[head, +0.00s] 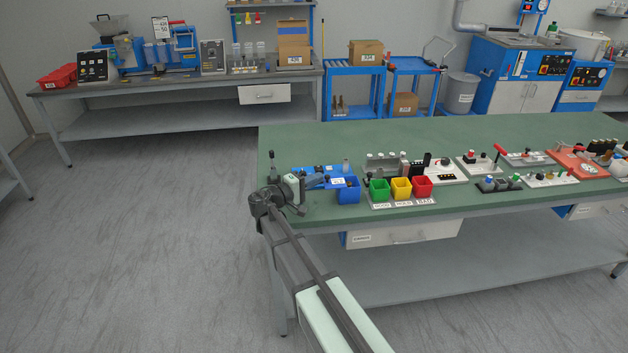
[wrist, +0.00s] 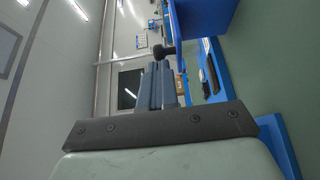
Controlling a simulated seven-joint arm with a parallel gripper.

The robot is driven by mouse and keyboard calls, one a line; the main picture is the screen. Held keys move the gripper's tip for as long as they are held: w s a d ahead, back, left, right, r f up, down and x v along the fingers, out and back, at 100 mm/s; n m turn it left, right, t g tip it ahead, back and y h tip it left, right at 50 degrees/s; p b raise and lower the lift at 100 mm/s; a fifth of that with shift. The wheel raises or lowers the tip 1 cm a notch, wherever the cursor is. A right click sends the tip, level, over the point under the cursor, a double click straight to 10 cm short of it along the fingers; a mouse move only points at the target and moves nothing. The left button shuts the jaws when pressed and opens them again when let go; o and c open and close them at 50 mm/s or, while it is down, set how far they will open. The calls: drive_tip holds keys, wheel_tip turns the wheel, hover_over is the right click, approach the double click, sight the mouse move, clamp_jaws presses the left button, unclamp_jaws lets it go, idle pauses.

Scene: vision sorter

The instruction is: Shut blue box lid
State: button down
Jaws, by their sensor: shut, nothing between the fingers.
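A blue box (head: 348,193) stands at the near edge of the green bench, beside the green, yellow and red bins. It looks open at the top. Behind and left of it lies a flat blue unit (head: 318,179) with small parts on it. I cannot tell which part is the lid. My gripper (head: 304,181) is at the left end of this unit, left of the box. In the wrist view its fingers (wrist: 160,80) are together and empty. A dark round knob (wrist: 164,51) shows just beyond the fingertips; contact is unclear. A blue panel (wrist: 205,15) stands beside it.
The green bin (head: 379,190), yellow bin (head: 401,189) and red bin (head: 422,187) stand right of the blue box. A grey fixture (head: 384,162) is behind them. The green bench top (head: 300,143) is clear toward the back.

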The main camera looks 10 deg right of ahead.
sight(332, 183)
drive_tip(key=shift+d, duration=2.95)
